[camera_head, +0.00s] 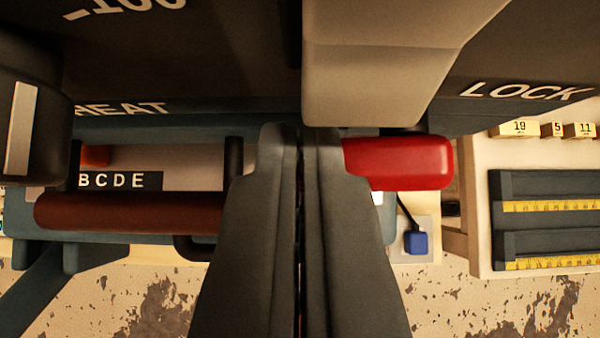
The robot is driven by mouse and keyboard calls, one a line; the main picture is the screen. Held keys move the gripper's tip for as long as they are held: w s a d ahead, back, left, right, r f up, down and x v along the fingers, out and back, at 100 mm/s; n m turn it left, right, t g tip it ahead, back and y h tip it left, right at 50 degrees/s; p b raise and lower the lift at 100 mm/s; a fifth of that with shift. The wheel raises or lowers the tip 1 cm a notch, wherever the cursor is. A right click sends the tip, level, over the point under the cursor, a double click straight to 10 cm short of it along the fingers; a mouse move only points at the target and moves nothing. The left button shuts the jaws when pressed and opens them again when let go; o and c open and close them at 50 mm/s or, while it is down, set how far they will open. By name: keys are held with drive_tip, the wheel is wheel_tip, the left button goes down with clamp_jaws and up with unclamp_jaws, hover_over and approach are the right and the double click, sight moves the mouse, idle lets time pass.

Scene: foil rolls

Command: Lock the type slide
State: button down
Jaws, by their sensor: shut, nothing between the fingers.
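My gripper (300,140) is in the lower middle of the view, its two dark fingers shut against each other with nothing between them. A red handle (400,163) shows just right of the fingertips, partly hidden behind the right finger; I cannot tell if they touch. The label LOCK (525,92) is on the dark machine body at the upper right. A large grey-beige block (385,60) is above the fingertips. The type slide itself cannot be made out for certain; a strip with letters B C D E (115,180) shows at the left.
A brown-red bar (130,212) runs below the letter strip. A dark knob (35,120) with a pale mark is at the left edge, near the label HEAT (120,109). A shelf with dark trays (545,190) and numbered blocks (520,128) stands at the right. A blue plug (415,242) is on the wall.

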drive_tip(key=shift+a+f, duration=0.35)
drive_tip(key=shift+f, duration=0.2)
drive_tip(key=shift+r, duration=0.15)
idle(0.5)
drive_tip(key=shift+r, duration=0.6)
